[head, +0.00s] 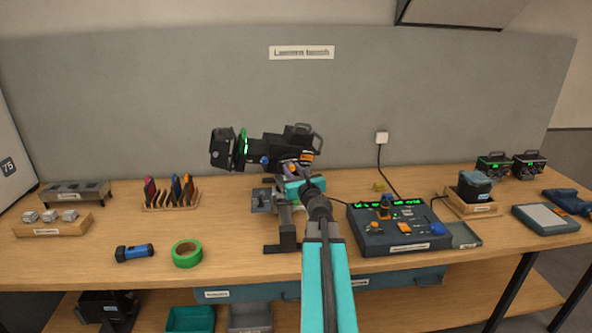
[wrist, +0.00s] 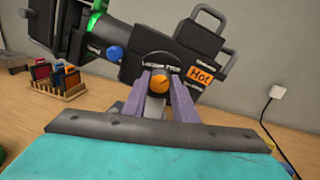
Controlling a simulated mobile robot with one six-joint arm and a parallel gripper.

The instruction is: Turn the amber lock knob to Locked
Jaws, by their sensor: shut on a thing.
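The amber lock knob (wrist: 159,84) is on the yoke side of the black lantern (wrist: 135,45), at the middle of the wrist view. My gripper (wrist: 161,92) has its two grey-purple fingers on either side of the knob and is shut on it. The printing above the knob is too small to read, so I cannot tell its setting. In the head view the lantern (head: 270,151) stands on its mount on the bench, and my gripper (head: 296,172) reaches its lower right side. The knob is hard to make out there.
A blue knob (wrist: 116,52) and an orange "Hot" label (wrist: 201,75) sit close to the fingers. A control desk (head: 400,240) is at right on the bench (head: 230,220). Green tape (head: 186,254) and a blue torch (head: 134,252) lie at left.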

